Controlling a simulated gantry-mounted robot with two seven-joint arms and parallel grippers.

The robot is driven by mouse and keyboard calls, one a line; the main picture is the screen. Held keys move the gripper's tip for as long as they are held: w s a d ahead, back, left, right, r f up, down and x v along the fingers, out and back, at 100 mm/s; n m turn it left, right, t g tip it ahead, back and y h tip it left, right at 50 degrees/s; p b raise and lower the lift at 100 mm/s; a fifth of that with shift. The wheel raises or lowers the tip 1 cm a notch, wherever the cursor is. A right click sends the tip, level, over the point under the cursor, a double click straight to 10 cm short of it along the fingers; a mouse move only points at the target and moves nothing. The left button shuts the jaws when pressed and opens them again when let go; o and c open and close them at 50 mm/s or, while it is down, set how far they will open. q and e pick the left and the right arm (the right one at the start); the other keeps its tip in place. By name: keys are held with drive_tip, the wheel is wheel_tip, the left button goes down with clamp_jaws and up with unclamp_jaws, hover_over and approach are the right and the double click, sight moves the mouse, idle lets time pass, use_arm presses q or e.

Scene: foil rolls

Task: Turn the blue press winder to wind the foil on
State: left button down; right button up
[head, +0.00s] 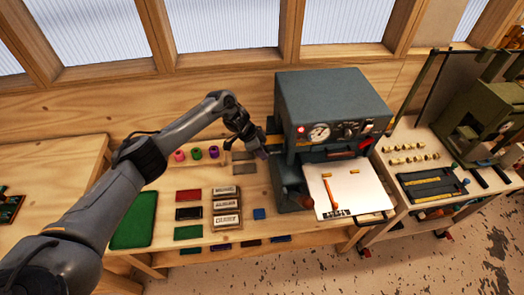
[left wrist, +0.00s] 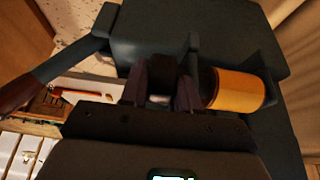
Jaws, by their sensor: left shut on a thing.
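The blue-grey press (head: 332,100) stands on the bench at the centre of the head view, with a dial and switches on its front. My left gripper (head: 260,152) is at its left side. In the left wrist view, the fingers of my left gripper (left wrist: 161,88) are shut on a dark part, the winder (left wrist: 160,68), on the press side. A gold-orange foil roll (left wrist: 236,90) sits just right of the fingers, beside the press body (left wrist: 165,30). The winder is mostly hidden by the gripper in the head view. My right gripper is not in view.
Pink (head: 180,155), green (head: 197,153) and purple (head: 213,151) rolls stand on a wooden rack left of the press. Type blocks (head: 227,203) and coloured pads lie in front. A green press (head: 485,120) stands on the bench at right.

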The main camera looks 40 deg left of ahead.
use_arm(q)
drive_tip(key=c, duration=0.9)
unclamp_jaws()
drive_tip(key=shift+s+a+r, duration=0.15)
drive_tip(key=shift+a+r, duration=0.05)
drive_tip(key=shift+r, duration=0.2)
drive_tip(key=b+v, duration=0.1)
drive_tip(key=v, duration=0.9)
drive_tip(key=shift+d+f, duration=0.1)
drive_tip(key=shift+f, duration=0.05)
